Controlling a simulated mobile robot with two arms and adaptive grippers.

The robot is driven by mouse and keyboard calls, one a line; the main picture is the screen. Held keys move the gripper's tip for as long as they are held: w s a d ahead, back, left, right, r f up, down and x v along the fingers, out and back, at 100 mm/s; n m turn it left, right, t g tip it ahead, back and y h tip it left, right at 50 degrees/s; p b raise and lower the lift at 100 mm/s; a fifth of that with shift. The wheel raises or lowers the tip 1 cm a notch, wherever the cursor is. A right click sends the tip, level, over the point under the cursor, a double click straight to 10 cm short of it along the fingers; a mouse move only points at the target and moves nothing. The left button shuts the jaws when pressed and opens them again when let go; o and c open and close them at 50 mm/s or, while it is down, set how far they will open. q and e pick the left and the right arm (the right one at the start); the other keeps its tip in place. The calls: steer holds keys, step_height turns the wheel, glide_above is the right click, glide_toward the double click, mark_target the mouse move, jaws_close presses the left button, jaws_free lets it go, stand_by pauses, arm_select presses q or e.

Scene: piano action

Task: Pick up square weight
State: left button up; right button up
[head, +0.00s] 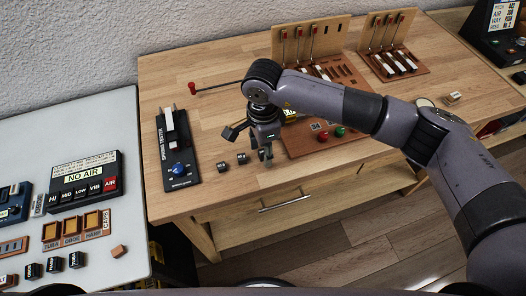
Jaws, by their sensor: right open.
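Two small dark weights lie on the wooden workbench (213,113) near its front edge, a left one (222,167) and a right one (242,158). They are too small to tell for sure which is the square weight. My right gripper (251,145) reaches down from the right, above and just to the right of these pieces. Its fingers are spread and nothing shows between them. The gripper may hide part of the bench behind it. My left gripper is not in view.
A black spring tester (177,150) with a blue knob stands left of the weights. A red-knobbed rod (215,87) lies behind. A white table (75,125) stands at left.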

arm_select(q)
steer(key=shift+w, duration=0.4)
arm_select(e)
jaws_close()
steer(key=shift+r, duration=0.1)
